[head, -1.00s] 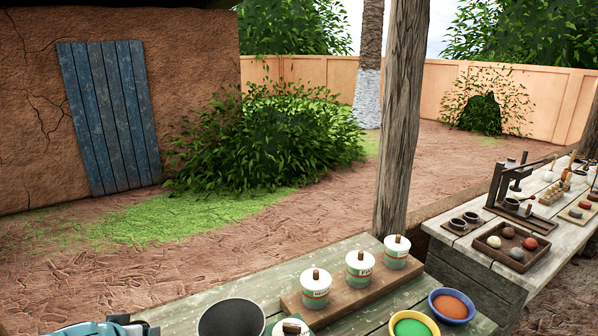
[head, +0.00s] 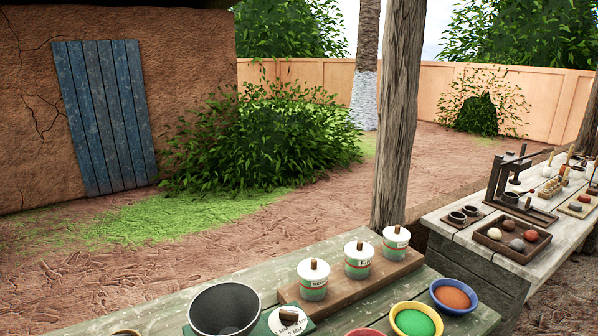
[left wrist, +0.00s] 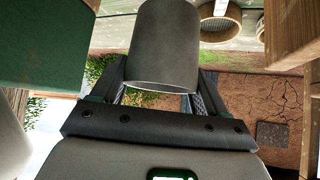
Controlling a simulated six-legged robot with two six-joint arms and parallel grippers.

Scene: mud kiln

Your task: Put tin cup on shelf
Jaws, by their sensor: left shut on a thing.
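In the left wrist view, my left gripper (left wrist: 160,98) is shut on a plain grey tin cup (left wrist: 165,45). The cup is between the two dark fingers, and its open rim faces the wrist. My left gripper is outside the head view. My right gripper is in neither view. A brown wooden piece (left wrist: 292,35) stands at the right of the left wrist view, apart from the cup; I cannot tell if it is part of the shelf. No shelf is clearly visible in the head view.
A grey open vessel (head: 225,308) stands on the near table, close to white jars (head: 313,280) on a wooden board (head: 388,275). Bowls of green (head: 416,322) and orange (head: 453,298) powder are to their right. A post (head: 397,120) rises behind. A green block (left wrist: 45,40) is beside the cup.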

